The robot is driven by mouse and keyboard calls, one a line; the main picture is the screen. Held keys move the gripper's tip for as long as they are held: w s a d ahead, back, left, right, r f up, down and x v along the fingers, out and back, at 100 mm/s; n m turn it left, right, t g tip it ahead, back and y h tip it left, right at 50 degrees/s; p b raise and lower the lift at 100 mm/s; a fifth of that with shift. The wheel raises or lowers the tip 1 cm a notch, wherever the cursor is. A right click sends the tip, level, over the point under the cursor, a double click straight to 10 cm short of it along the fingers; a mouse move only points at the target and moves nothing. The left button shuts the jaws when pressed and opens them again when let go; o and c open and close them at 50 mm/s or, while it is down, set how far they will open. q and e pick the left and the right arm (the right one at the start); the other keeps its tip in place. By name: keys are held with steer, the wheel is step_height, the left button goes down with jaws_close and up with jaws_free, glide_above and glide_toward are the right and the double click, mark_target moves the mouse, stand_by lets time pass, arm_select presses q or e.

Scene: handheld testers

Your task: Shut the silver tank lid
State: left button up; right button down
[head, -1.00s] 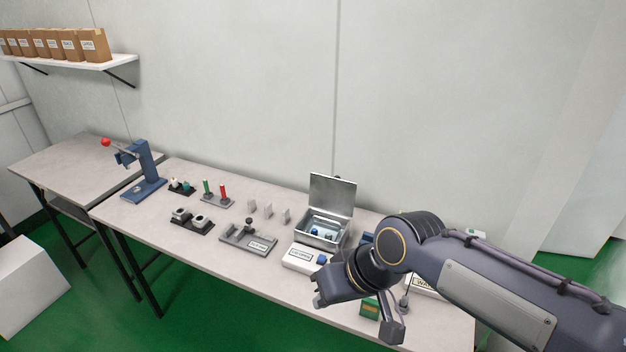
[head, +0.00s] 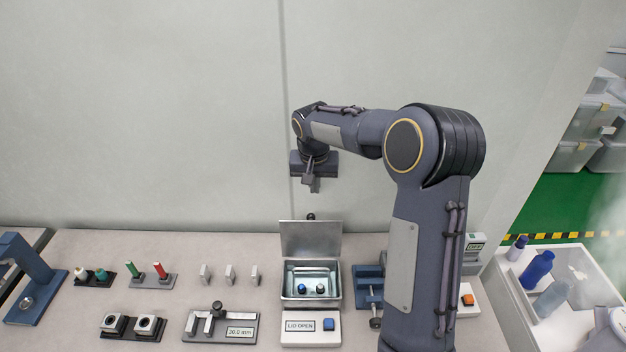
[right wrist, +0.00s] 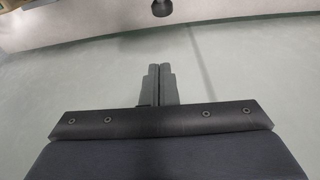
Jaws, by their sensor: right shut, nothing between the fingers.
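The silver tank (head: 312,283) stands on the bench with its lid (head: 311,239) raised upright along the back edge. Inside the tank are small blue and dark parts in a basket. A white unit labelled "LID OPEN" (head: 311,326), with a blue button, sits in front of the tank. My right gripper (head: 312,186) is shut and empty, up in front of the wall, above and behind the raised lid. In the right wrist view its two fingers (right wrist: 158,84) lie together, with a dark round knob (right wrist: 162,9) at the top edge. My left gripper is not in view.
Left of the tank are small grey blocks (head: 230,274), a gauge fixture (head: 219,324), and red and green handles (head: 159,270). A blue vise (head: 369,286) is close on the right, partly behind my right arm. A white bin with bottles (head: 536,268) stands farther right.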

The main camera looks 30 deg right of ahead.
mark_target(311, 234)
steer(key=f, duration=0.1)
steer(key=s+a+f+p, duration=0.1)
steer(key=f, duration=0.1)
steer(key=s+f, duration=0.1)
steer(key=f, duration=0.1)
steer(key=shift+s+a+f+p, duration=0.1)
steer(key=shift+a+f+p, duration=0.05)
steer(key=shift+a+p, duration=0.2)
